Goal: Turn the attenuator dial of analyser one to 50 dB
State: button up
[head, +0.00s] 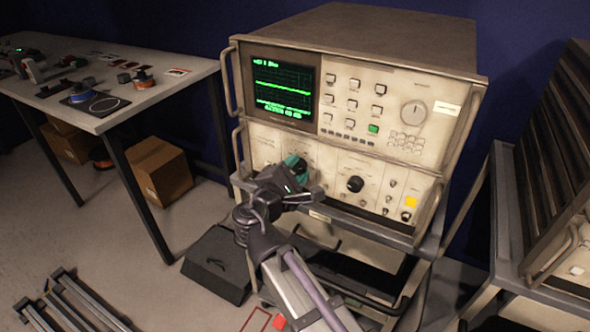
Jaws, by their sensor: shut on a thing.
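The analyser (345,70) is a large beige instrument on a cart, with a lit screen (282,88) showing a green trace. A dark dial with a teal-green edge (297,162) is on the left of its lower panel, partly hidden by my gripper. My gripper (297,178) is at this dial and shut on it. The dial's markings and pointer are too small and too covered to read. A second, black knob (355,184) stands to the right on the same panel, clear of my gripper.
A workbench (150,98) with several small parts stands at the left, with cardboard boxes (160,170) beneath. A slatted dark unit (560,150) stands close at the right. Metal handles (232,85) stick out from the analyser's front. Black rails (70,305) lie on the floor at lower left.

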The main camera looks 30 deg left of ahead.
jog(key=m, duration=0.6)
jog(key=shift+m, duration=0.3)
dwell(0.4)
jog(key=o, duration=0.9)
jog(key=s, duration=0.7)
jog(key=s+d, duration=0.1)
jog(key=s, duration=0.2)
jog(key=shift+s+d, duration=0.1)
jog(key=shift+s, duration=0.3)
